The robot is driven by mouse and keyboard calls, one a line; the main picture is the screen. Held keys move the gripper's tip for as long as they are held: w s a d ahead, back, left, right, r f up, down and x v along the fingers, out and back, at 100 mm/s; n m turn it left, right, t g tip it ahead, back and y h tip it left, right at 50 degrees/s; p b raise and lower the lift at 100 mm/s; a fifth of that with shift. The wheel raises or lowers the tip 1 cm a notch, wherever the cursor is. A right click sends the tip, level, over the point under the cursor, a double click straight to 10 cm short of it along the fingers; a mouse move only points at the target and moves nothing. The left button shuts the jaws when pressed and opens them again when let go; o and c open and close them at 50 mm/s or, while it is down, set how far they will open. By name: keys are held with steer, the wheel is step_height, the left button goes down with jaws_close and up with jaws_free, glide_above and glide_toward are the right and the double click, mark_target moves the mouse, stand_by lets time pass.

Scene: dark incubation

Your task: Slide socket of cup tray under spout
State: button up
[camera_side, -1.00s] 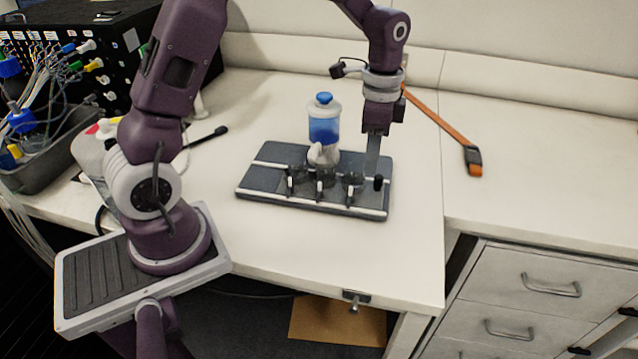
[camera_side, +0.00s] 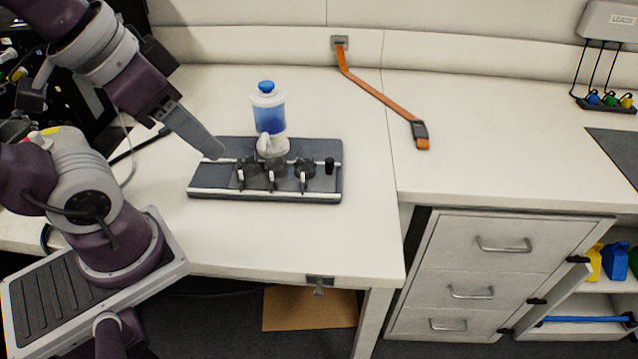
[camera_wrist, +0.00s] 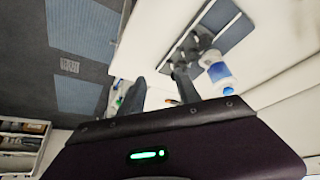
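A dark grey board (camera_side: 320,150) with white rails lies on the desk. The tray holding the cups is hard to make out. My gripper (camera_side: 217,151) is above the board's left end, left of the cups. In the wrist view, its fingers (camera_wrist: 160,88) look apart and empty. The bottle (camera_wrist: 222,72) shows there too.
A small black knob (camera_side: 329,165) stands at the board's right end. An orange strap (camera_side: 380,96) lies on the desk at the back right. The desk right of the board is clear. Drawers (camera_side: 475,245) are below.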

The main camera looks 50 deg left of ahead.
steer(key=w+m+g, duration=0.2)
steer(key=w, duration=0.9)
steer(key=m+g, duration=0.3)
steer(key=g, duration=0.1)
glide_above(330, 159)
step_height(330, 159, down, 13)
steer(key=shift+s+r, duration=0.1)
steer(key=shift+s, duration=0.05)
step_height(330, 159, down, 8)
steer(key=shift+r, duration=0.25)
steer(key=shift+c, duration=0.2)
jaws_close()
steer(key=shift+r, duration=0.1)
